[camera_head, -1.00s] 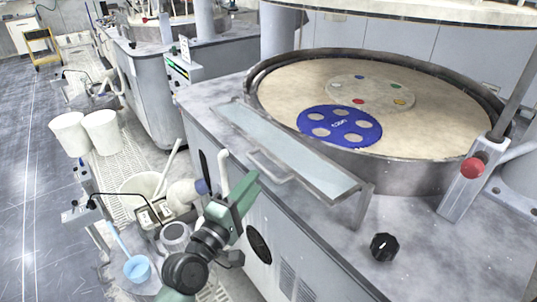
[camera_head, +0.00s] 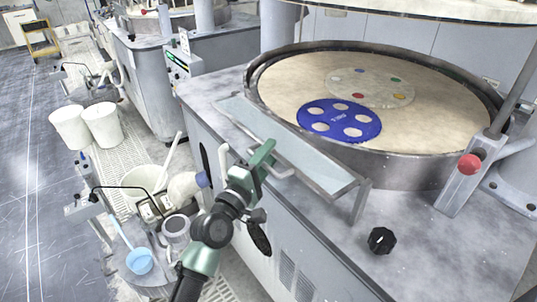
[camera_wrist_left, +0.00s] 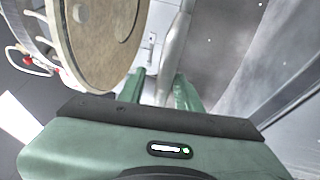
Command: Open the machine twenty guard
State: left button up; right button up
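The guard (camera_head: 305,157) is a long pale, translucent panel in a grey frame, lying along the front edge of the nearest polishing machine, beside the round platen. A metal bar handle (camera_head: 287,172) sticks out from its front side. My left gripper (camera_head: 265,158), green, is at the left part of this handle and hides some of it. In the left wrist view, its two fingers (camera_wrist_left: 161,92) stand apart, with a pale grey bar reaching down towards the gap between them. I cannot tell whether they touch it. My right gripper is not in view.
The platen (camera_head: 280,85) carries a blue carrier disc and a pale one. A red button (camera_head: 469,164) and a black knob (camera_head: 381,240) are at the right.

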pick_arm(q)
grip_shut()
jog(key=shift+r, duration=0.1)
